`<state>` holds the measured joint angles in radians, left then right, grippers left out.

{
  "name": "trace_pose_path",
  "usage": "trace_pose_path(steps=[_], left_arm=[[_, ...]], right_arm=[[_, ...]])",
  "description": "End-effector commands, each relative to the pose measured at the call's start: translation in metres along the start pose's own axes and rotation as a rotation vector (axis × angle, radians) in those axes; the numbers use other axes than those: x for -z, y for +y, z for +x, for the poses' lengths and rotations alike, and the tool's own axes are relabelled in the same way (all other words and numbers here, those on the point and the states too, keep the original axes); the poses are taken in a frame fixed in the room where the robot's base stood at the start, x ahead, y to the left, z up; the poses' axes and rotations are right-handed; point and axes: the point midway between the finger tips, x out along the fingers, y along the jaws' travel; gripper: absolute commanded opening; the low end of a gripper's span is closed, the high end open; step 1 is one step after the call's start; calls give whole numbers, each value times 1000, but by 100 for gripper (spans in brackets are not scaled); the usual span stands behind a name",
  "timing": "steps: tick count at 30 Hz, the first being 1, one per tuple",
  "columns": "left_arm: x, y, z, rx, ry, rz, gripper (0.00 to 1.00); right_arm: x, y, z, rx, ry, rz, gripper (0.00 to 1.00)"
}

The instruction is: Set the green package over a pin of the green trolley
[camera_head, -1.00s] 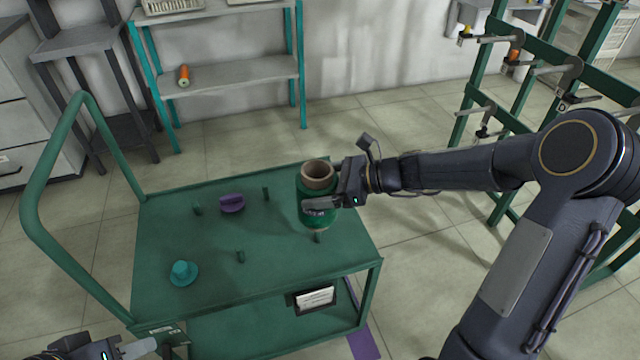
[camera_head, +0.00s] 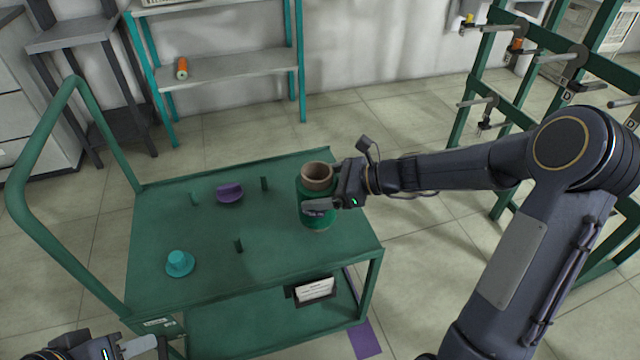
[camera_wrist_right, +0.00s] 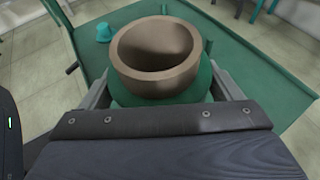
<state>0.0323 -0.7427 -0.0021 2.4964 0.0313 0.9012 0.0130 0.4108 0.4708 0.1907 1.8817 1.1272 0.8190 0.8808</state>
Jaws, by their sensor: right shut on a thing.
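The green package (camera_head: 312,214) is a green wound cylinder with a brown tube at its top. It stands upright at the right side of the green trolley's top (camera_head: 205,285). My right gripper (camera_head: 322,203) is shut on its side; the wrist view shows the tube mouth (camera_wrist_right: 155,55) between the fingers. Three pins show on the trolley: one at the back (camera_head: 264,184), one at the front (camera_head: 238,246), one at the left (camera_head: 195,199). The spot under the package is hidden. My left gripper (camera_head: 135,347) is at the bottom left, partly cut off.
A purple piece (camera_head: 229,193) and a teal hat-shaped piece (camera_head: 180,263) sit on the trolley top. The trolley's handle (camera_head: 50,130) rises at the left. A green rack with pegs (camera_head: 510,90) stands at the right. A shelf (camera_head: 230,68) holds an orange spool (camera_head: 182,68).

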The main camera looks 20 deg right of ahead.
Motion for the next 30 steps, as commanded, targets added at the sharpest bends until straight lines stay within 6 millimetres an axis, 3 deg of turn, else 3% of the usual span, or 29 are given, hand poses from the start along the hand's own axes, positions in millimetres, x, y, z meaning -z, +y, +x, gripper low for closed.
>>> trace_pose_path(steps=[6, 20, 30], left_arm=[[-5, -4, 9, 0, 0, 0, 36], [-5, -5, 10, 0, 0, 0, 36], [-12, -10, 23, 0, 0, 0, 36]], right_arm=[[13, 0, 6, 0, -1, -1, 54], [16, 0, 7, 0, -1, -1, 54], [34, 0, 14, 0, -2, 0, 54]])
